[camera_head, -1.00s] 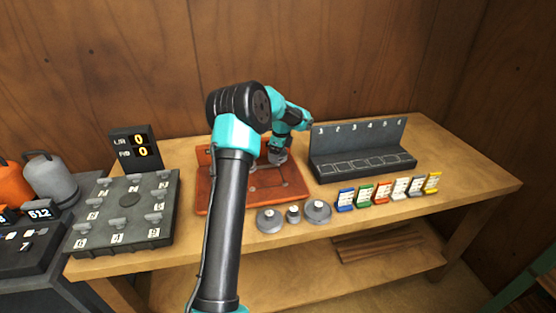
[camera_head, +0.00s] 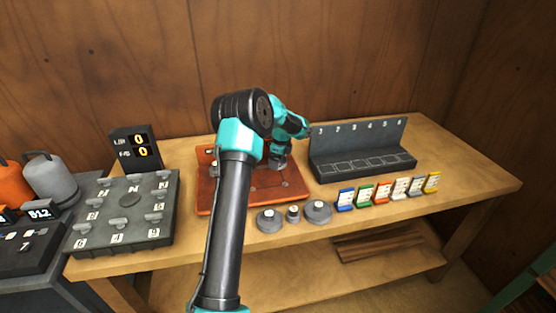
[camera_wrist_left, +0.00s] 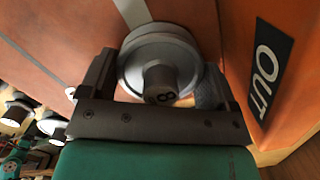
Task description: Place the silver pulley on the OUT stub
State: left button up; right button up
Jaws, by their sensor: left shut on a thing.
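My left gripper (camera_wrist_left: 158,95) is shut on a silver pulley (camera_wrist_left: 150,50), a round grooved disc with a hub marked with a dark figure like an 8. In the head view the gripper (camera_head: 279,161) is low over the back right part of the orange-red board (camera_head: 250,200), and the pulley is hard to make out. In the left wrist view a black OUT label (camera_wrist_left: 267,68) is on the orange panel just right of the pulley. The OUT stub is not visible; the pulley may hide it, and I cannot tell if they touch. My right gripper is not in view.
Several grey round parts (camera_head: 318,211) stand along the board's front edge. Coloured cards (camera_head: 382,193) and a dark numbered rack (camera_head: 350,150) are to the right. A dark panel with knobs (camera_head: 130,235) and a display (camera_head: 135,148) are left. The table's right end is clear.

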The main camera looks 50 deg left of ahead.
aim_at(282, 160)
pick_arm(q)
jog(key=o, duration=0.9)
jog(key=shift+f, duration=0.1)
jog(key=r, duration=0.4)
jog(key=d+r, duration=0.1)
jog(key=r, duration=0.7)
jog(key=shift+w+d+r, duration=0.1)
jog(key=shift+w+d, duration=0.05)
jog(key=shift+w, duration=0.15)
